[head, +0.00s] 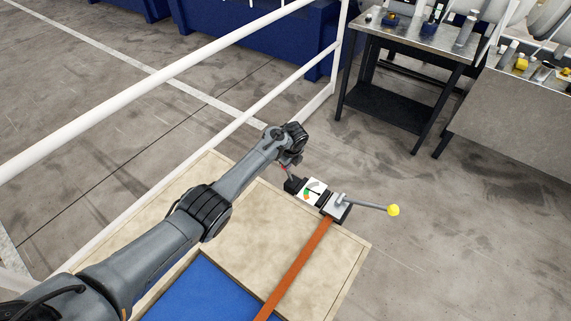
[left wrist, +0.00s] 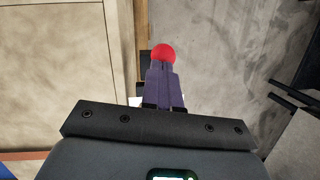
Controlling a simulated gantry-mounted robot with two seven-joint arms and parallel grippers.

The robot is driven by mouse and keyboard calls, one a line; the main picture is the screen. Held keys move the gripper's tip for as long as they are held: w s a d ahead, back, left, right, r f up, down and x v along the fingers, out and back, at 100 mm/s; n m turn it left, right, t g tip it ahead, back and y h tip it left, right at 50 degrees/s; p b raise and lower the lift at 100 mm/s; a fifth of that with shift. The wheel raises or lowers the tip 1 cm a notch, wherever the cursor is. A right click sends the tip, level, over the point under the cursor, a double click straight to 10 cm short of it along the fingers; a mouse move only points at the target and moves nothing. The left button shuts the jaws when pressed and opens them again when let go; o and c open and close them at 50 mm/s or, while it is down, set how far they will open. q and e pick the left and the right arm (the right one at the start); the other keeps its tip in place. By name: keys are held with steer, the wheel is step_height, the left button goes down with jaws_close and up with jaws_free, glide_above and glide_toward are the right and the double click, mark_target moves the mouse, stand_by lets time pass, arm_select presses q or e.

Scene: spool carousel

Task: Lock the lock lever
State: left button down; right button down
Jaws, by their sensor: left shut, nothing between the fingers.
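My left gripper (head: 287,163) reaches over the far end of the wooden bench top (head: 330,262). In the left wrist view its fingers (left wrist: 163,72) are shut together and empty. A red ball knob (left wrist: 164,52) shows right at the fingertips there; whether they touch it I cannot tell. In the head view only a bit of red (head: 282,168) shows under the gripper, by a short lever on a dark block (head: 293,186). A second, grey lever with a yellow ball (head: 393,210) sticks out to the right over the bench edge. I cannot tell which one is the lock lever.
A small white panel with a dial (head: 313,191) sits between the two levers. An orange strap (head: 298,265) runs along the bench beside a blue sheet (head: 205,290). White railing (head: 185,65) passes behind my arm. Metal tables (head: 415,42) stand at the back right.

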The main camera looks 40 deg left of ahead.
stand_by(0.4)
arm_select(q)
steer(key=d+p+v, duration=0.1)
steer(key=p+v, duration=0.6)
steer(key=v, duration=0.6)
steer(key=shift+s+d+f+p, duration=0.15)
steer(key=shift+d+f+p, duration=0.05)
steer(key=shift+d+p, duration=0.15)
